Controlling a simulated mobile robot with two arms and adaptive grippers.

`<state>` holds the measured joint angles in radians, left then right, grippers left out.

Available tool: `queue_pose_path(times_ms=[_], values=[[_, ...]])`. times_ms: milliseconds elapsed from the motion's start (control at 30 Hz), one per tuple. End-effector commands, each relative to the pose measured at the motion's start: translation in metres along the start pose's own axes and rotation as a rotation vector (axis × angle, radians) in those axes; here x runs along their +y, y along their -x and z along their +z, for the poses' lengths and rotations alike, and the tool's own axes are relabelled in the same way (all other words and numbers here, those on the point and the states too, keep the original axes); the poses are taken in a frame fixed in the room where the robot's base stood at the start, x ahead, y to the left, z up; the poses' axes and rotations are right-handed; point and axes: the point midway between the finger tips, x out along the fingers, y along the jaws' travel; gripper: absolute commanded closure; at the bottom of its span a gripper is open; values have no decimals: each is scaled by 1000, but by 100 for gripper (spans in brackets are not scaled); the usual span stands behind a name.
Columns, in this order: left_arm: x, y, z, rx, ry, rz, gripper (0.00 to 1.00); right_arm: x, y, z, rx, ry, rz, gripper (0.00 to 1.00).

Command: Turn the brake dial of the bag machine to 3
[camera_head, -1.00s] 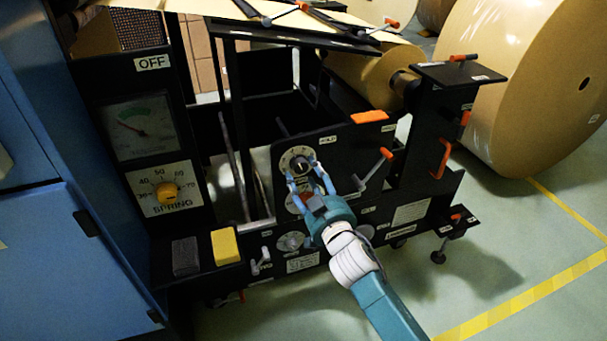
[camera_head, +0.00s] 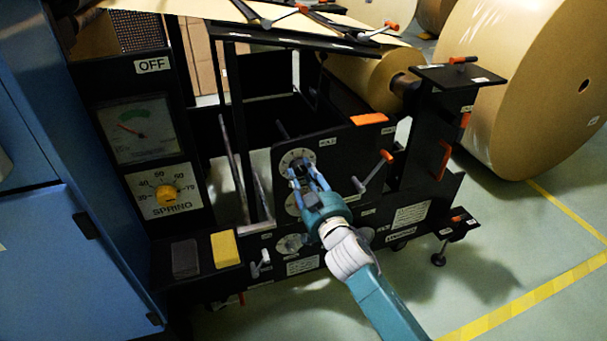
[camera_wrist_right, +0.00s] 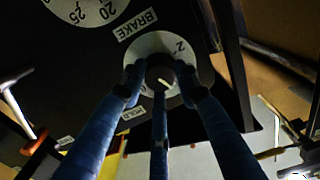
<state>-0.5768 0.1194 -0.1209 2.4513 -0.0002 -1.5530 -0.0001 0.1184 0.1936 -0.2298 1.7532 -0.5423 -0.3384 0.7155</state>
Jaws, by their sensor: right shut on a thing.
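The brake dial (camera_head: 298,154) is a round pale scale on the black front panel of the bag machine (camera_head: 347,150). In the right wrist view its pale scale (camera_wrist_right: 165,42) sits beside a BRAKE label (camera_wrist_right: 136,24), and a figure 2 shows on it. My right gripper (camera_head: 303,174) reaches in from below. In the right wrist view its blue fingers (camera_wrist_right: 160,80) are shut around the dark knob (camera_wrist_right: 159,70) of the dial. A small white mark shows on the knob, but the fingers hide much of the scale. My left gripper is out of view.
An orange-tipped crank (camera_head: 375,170) projects from the panel close right of my gripper. A large kraft roll (camera_head: 520,90) stands behind at right. Floor at lower right is clear.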

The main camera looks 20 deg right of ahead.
Motion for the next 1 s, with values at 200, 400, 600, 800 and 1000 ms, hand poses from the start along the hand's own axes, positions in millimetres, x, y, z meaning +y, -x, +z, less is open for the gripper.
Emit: queue_pose_path(times_ms=[200,400,600,800,1000], values=[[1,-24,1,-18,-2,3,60,0,0,0,-3,93,1,95],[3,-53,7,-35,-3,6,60,0,0,-1,-3,246,0,95],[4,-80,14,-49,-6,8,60,0,0,0,-3,420,-1,95],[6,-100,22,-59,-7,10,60,0,0,0,-3,572,0,95],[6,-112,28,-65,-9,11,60,0,0,1,-3,683,-1,95]])
